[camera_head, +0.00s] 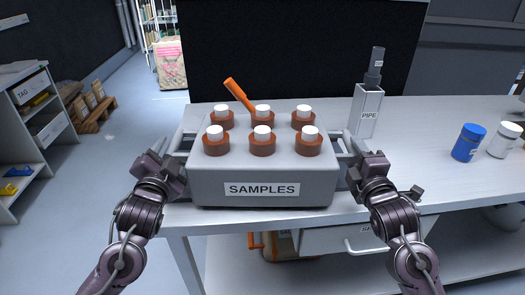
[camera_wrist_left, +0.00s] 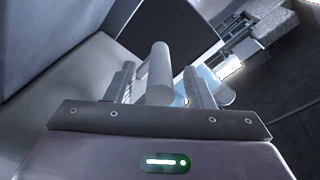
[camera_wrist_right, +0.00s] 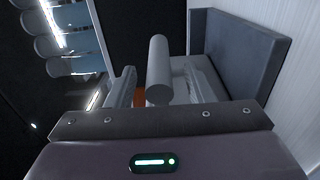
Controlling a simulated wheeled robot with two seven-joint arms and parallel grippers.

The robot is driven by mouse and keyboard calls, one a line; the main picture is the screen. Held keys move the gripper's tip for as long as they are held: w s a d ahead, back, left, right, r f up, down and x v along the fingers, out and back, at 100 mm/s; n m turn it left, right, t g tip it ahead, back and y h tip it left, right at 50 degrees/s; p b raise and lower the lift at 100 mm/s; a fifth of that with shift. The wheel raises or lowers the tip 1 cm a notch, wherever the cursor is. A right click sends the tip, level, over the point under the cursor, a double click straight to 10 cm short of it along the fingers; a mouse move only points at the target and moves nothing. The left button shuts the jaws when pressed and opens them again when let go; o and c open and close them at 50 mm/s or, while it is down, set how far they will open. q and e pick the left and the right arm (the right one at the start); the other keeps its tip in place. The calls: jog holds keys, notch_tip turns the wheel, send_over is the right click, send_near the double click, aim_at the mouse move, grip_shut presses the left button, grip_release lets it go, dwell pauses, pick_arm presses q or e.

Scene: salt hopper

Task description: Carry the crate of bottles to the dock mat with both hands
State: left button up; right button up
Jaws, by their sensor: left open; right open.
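The grey crate (camera_head: 215,188), labelled SAMPLES, stands on the white table and holds several brown bottles with white caps (camera_head: 262,145). It has a bar handle on each side. My left gripper (camera_head: 174,166) is at the left handle, open; in the left wrist view the handle bar (camera_wrist_left: 157,75) lies between its two fingers. My right gripper (camera_head: 357,167) is at the right handle, open; in the right wrist view that bar (camera_wrist_right: 158,70) also lies between the fingers. I cannot make out the dock mat in any view.
On the table (camera_head: 430,150), a holder labelled PIPE (camera_head: 366,110) stands close behind the crate's right side. An orange-handled tool (camera_head: 238,93) sticks up at the crate's back. A shelf (camera_head: 25,130) stands left.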

aim_at(180, 130)
pick_arm(q)
jog(key=shift+w, duration=1.7)
pick_arm(e)
jog(key=shift+w+a, duration=0.15)
jog(key=shift+w, duration=0.7)
jog(key=shift+w+a, duration=0.1)
jog(key=shift+w, duration=0.75)
pick_arm(q)
grip_shut()
pick_arm(e)
grip_shut()
pick_arm(q)
jog(key=shift+r, duration=0.45)
pick_arm(e)
jog(key=shift+r, duration=0.45)
